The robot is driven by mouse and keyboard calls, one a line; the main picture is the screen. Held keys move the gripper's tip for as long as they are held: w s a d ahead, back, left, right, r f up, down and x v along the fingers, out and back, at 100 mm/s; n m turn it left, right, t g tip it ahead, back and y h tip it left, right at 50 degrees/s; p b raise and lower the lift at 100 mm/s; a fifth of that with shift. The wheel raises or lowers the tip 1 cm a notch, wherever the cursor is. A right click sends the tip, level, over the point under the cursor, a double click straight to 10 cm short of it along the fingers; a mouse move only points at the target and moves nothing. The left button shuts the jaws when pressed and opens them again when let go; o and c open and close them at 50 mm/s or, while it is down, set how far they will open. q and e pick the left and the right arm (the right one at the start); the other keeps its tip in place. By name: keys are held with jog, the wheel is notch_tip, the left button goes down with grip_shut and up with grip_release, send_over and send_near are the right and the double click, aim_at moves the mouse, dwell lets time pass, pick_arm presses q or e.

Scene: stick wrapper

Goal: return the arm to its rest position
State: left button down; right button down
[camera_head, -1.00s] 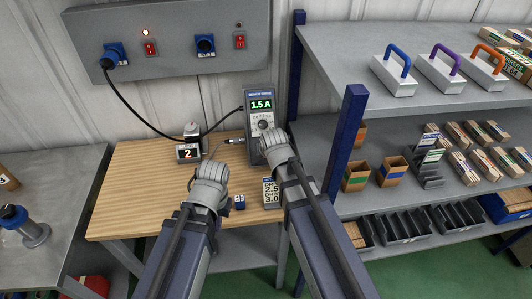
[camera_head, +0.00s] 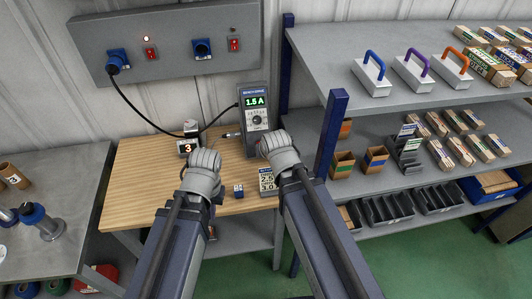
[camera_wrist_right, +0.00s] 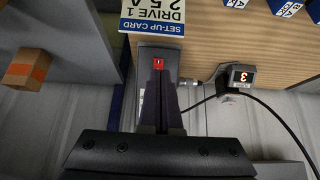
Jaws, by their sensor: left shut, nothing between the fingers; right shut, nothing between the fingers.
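My left gripper (camera_head: 206,158) is shut and empty above the wooden bench top, in front of a small counter box that reads 3 (camera_head: 187,147). My right gripper (camera_head: 272,143) is shut and empty, just in front of the lower right of the grey bench meter (camera_head: 254,118), which reads 1.5 A. In the right wrist view my right gripper (camera_wrist_right: 158,68) points over the meter's red button. Whether it touches the meter I cannot tell. Both forearms reach in from the bottom of the head view.
A set-up card (camera_head: 266,181) lies by my right forearm, partly hidden. A small blue block (camera_head: 239,190) sits between the arms. A blue shelf post (camera_head: 330,135) and loaded shelves stand close on the right. A black cable (camera_head: 145,118) runs from the wall panel.

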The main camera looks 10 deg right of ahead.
jog(key=shift+s+r, duration=0.1)
jog(key=shift+s, duration=0.1)
jog(key=s+a+f+n+g, duration=0.2)
jog(key=s+a+g, duration=0.1)
jog(key=s, duration=0.4)
jog(key=s+a+f+n+g+h, duration=0.1)
jog(key=s+a+g, duration=0.3)
jog(key=s, duration=0.4)
jog(key=shift+s+a+f+n+g, duration=0.3)
jog(key=shift+a+f+n, duration=0.15)
jog(key=shift+f+n, duration=0.15)
